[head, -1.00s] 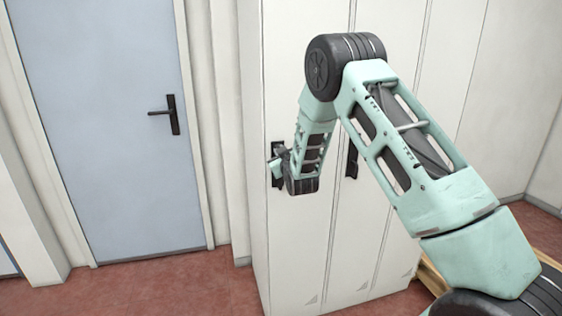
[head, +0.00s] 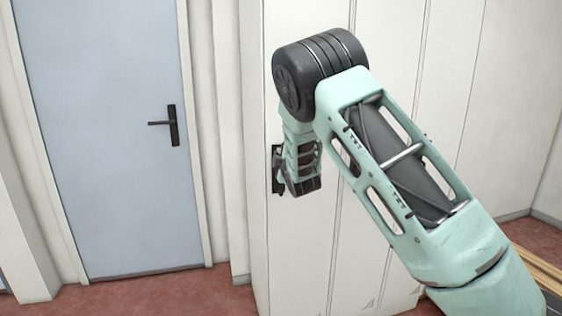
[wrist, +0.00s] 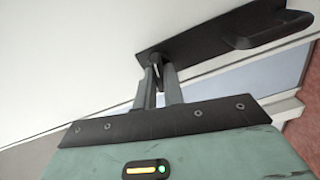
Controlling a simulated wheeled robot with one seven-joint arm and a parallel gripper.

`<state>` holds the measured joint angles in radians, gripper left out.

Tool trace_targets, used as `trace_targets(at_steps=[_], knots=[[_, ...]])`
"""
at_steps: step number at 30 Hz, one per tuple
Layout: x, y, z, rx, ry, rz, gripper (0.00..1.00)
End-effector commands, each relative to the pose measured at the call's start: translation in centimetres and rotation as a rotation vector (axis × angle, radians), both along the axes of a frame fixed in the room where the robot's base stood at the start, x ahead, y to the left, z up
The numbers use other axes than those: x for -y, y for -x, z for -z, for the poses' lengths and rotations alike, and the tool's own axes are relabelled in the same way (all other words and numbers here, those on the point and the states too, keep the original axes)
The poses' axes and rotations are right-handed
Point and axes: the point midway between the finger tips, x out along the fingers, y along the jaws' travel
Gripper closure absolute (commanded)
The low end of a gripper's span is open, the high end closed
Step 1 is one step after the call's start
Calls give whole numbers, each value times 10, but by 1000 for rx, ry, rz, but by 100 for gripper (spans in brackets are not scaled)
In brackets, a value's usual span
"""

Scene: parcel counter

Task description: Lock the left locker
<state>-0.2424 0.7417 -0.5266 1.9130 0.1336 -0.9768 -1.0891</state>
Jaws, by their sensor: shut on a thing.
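The left locker (head: 295,250) is a tall white door, shut flush with its neighbours. Its black lock plate (head: 276,158) shows at the door's left side, partly hidden by my arm. In the wrist view the plate (wrist: 190,45) runs across the top, with a black lever handle (wrist: 265,30) on its right part. My gripper (wrist: 158,75) is at the plate's other end, its two fingers shut on a small dark lock knob (wrist: 155,60). The fingers cover most of the knob, so its turn angle is hard to tell. In the head view my fingers are mostly hidden.
A blue-grey door (head: 100,130) with a black handle (head: 172,125) stands to the left. More white lockers (head: 385,60) continue to the right, partly behind my arm. The red floor (head: 170,300) is clear in front of the door.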

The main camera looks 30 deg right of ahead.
Motion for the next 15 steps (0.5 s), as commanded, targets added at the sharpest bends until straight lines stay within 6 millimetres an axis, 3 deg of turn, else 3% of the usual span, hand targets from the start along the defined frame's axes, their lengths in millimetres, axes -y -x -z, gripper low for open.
trace_targets(at_steps=[15], knots=[[0,0,2,-60,205,-1,100]])
